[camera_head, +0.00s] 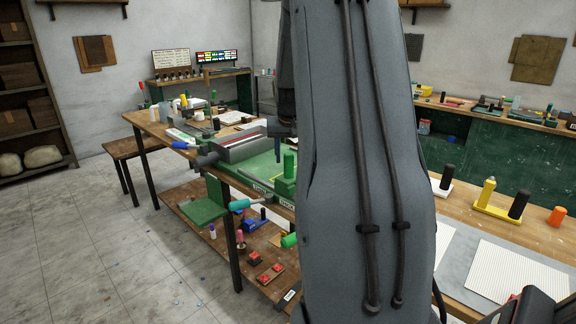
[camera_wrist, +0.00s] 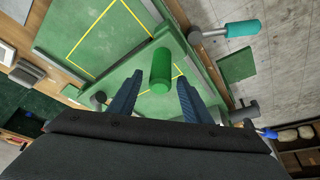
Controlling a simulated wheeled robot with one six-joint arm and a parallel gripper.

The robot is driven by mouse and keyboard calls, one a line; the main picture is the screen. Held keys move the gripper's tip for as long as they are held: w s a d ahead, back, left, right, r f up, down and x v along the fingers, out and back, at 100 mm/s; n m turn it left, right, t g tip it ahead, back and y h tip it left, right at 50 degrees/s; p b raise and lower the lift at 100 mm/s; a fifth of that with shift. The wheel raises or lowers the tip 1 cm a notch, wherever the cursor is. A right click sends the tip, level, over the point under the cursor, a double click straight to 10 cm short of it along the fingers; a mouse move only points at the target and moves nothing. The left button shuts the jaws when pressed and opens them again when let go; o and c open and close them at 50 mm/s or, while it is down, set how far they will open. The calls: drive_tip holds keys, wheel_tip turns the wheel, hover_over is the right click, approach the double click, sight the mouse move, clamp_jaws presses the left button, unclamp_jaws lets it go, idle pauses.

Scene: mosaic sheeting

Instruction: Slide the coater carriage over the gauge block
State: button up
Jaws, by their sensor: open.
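A green coater machine (camera_head: 262,169) stands on the wooden bench left of my arm. An upright green cylindrical handle (camera_head: 290,164) rises at its near right end. In the wrist view this green handle (camera_wrist: 160,68) lies between the two blue fingers of my gripper (camera_wrist: 159,84), which are apart with gaps on both sides. Whether the handle belongs to the coater carriage I cannot tell. A green bed with a yellow outline (camera_wrist: 85,35) extends to the upper left. I cannot make out the gauge block. My arm covers the middle of the head view.
A turquoise-handled tool (camera_head: 245,204) sticks out at the bench front; it also shows in the wrist view (camera_wrist: 240,28). The lower shelf (camera_head: 225,235) holds several small items. A second bench (camera_head: 462,222) with several coloured knobs stands at right.

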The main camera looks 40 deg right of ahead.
drive_tip(key=shift+b+v, duration=0.3)
drive_tip(key=shift+v, duration=1.2)
